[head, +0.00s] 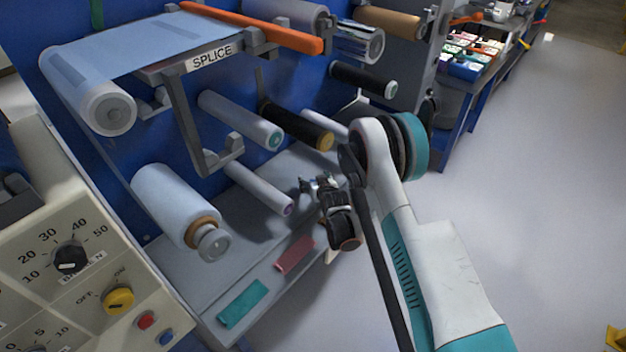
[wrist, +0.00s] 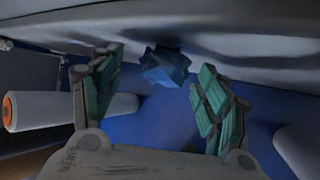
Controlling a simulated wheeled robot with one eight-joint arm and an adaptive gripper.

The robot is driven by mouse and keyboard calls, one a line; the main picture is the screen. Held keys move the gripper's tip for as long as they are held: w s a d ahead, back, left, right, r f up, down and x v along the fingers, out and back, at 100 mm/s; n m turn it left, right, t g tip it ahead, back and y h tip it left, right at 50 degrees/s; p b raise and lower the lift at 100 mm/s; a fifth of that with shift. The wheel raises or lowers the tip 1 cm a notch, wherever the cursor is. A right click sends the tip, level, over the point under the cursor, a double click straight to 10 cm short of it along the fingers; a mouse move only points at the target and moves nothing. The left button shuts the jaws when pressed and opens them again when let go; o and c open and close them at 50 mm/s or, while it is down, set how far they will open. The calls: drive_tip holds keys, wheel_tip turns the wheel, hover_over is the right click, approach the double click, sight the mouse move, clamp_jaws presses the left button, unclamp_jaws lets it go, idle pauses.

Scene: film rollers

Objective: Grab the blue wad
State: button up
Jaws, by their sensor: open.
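The blue wad (wrist: 165,66) shows in the wrist view as a small crumpled blue lump. It rests against a pale grey surface at the top of that view, just beyond my fingertips and roughly centred between them. My gripper (wrist: 160,78) is open, with its two green-padded fingers apart and nothing between them. In the head view my gripper (head: 318,186) is over the right part of the machine's grey shelf, beside the rollers. I cannot make out the blue wad in the head view.
White rollers (head: 240,120) and a black roller (head: 297,126) stick out from the blue panel near my gripper. A teal pad (head: 243,303) and a pink pad (head: 294,255) lie on the grey shelf (head: 200,262). A control panel (head: 75,260) stands at left. Open floor lies right.

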drive_tip(key=shift+s+r, duration=0.1)
drive_tip(key=shift+r, duration=0.05)
drive_tip(key=c, duration=0.8)
drive_tip(key=shift+c, duration=0.2)
drive_tip(key=shift+r, duration=0.1)
